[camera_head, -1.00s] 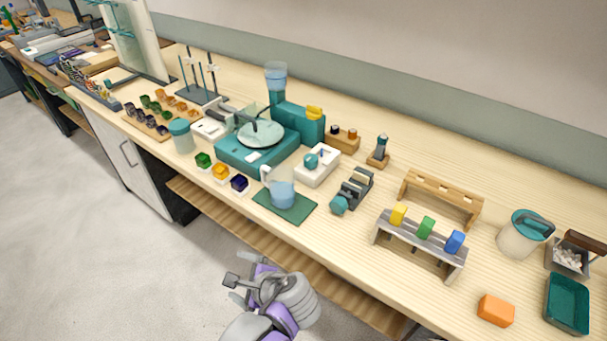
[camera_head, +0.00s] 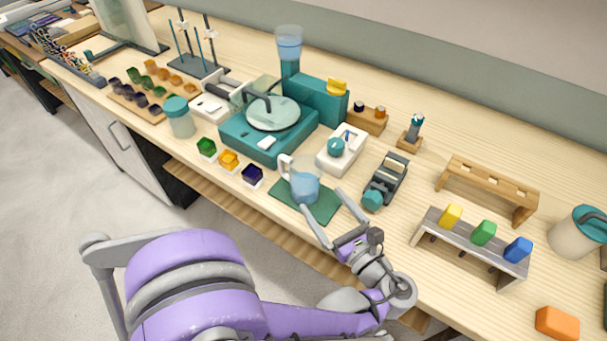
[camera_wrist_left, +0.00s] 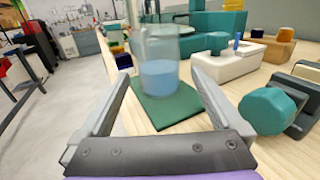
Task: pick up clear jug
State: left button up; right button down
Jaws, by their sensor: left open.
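The clear jug (camera_head: 304,187) holds pale blue liquid and stands upright on a dark green mat (camera_head: 322,208) near the bench's front edge. Its handle is on its left side in the head view. My left gripper (camera_head: 325,219) is open, with its fingers pointing at the jug from the front edge side. In the left wrist view the jug (camera_wrist_left: 159,65) stands ahead, between the lines of the two open fingers (camera_wrist_left: 160,85). The fingers do not appear to touch it. My right gripper is not in view.
A teal machine with a round plate (camera_head: 265,135) stands behind left. A white device with a teal knob (camera_head: 341,150) and a dark device (camera_head: 386,180) stand to the right. Small colored cubes (camera_head: 229,159) lie left. A grey rack (camera_head: 471,243) is farther right.

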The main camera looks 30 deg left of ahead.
aim_at(298, 170)
pick_arm(q)
jog(key=x, duration=0.9)
jog(key=shift+s+a+r, duration=0.1)
jog(key=shift+a, duration=0.05)
jog(key=shift+c, duration=0.3)
jog(key=shift+r, duration=0.1)
jog(key=c, duration=1.3)
